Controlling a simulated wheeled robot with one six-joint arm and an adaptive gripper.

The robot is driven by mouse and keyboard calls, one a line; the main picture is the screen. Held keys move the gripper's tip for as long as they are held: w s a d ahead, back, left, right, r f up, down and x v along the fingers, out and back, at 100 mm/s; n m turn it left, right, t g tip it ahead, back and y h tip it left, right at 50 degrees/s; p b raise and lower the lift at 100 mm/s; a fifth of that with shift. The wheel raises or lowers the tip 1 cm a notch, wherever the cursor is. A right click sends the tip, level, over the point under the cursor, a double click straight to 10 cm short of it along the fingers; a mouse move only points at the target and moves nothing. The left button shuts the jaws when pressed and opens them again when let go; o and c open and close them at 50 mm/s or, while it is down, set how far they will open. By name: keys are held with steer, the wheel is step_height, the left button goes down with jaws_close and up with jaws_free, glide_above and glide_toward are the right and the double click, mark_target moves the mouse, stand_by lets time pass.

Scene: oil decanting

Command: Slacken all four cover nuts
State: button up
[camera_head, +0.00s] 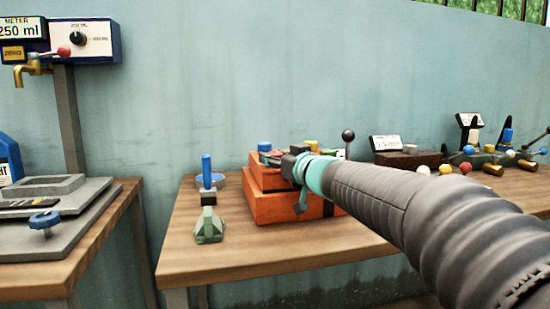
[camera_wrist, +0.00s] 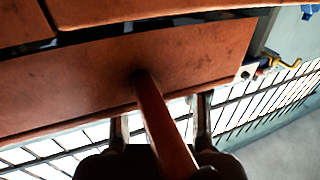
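An orange box (camera_head: 270,209) with a stepped upper part stands on the middle table. A blue cap (camera_head: 265,147) and a yellow cap (camera_head: 311,144) show on its top; I cannot tell whether these are cover nuts. My gripper (camera_head: 297,170) is in front of the box's front side and hides part of it. In the wrist view, the two fingers of my gripper (camera_wrist: 162,122) are apart, with a reddish-brown bar (camera_wrist: 162,118) between them. Gaps show on both sides of the bar. It runs from the orange face (camera_wrist: 70,85) toward the camera. No four nuts can be made out.
A dark block with a sign (camera_head: 385,143) and several coloured knobs are at the right. A black ball-topped lever (camera_head: 348,136) rises behind my arm. A separate table with a grey platform (camera_head: 75,215) is at left.

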steer(key=o, duration=0.3)
steer(key=shift+s, duration=0.1)
steer(key=v, duration=1.2)
